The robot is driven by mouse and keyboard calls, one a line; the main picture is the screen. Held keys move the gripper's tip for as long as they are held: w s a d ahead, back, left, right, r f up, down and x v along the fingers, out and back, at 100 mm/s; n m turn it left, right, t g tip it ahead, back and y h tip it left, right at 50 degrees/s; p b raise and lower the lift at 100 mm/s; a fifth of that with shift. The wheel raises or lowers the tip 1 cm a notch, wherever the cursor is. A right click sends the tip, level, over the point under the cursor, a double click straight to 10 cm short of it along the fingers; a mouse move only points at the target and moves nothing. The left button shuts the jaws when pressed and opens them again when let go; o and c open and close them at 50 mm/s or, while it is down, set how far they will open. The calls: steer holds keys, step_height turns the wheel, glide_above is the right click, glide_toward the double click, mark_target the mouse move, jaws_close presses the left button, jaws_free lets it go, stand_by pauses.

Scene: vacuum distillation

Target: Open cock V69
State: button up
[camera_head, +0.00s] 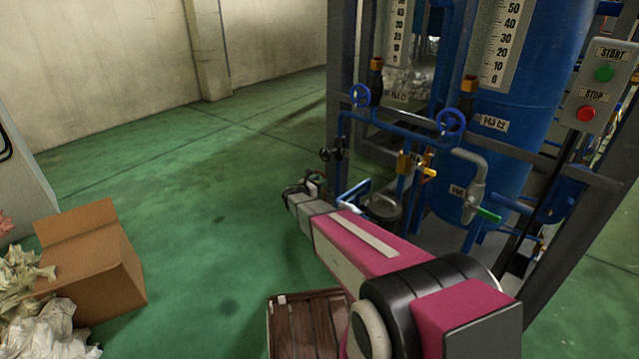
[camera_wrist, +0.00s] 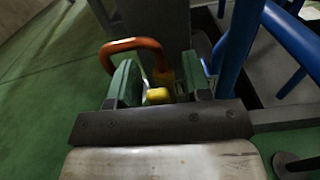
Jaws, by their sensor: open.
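In the wrist view, a cock with a curved orange handle (camera_wrist: 132,44) and a yellow body part (camera_wrist: 158,95) shows between the green fingers of my gripper (camera_wrist: 158,82). The fingers stand apart, and contact with the handle cannot be told. My gripper (camera_head: 308,187) also shows in the head view, low in front of the rig and partly hidden by my arm. I cannot read a V69 tag on this cock. A blue-handled valve (camera_head: 354,192) is just right of my gripper in the head view.
Blue pipes (camera_wrist: 290,40) stand close on the right in the wrist view. The rig has blue handwheels (camera_head: 450,122), a yellow-handled valve (camera_head: 428,172) and a green-handled valve (camera_head: 487,214). A wooden crate (camera_head: 309,325) and cardboard box (camera_head: 95,262) stand on the floor; open floor lies left.

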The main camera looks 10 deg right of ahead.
steer(key=v, duration=1)
steer(key=shift+s+a, duration=0.25)
steer(key=shift+a, duration=0.05)
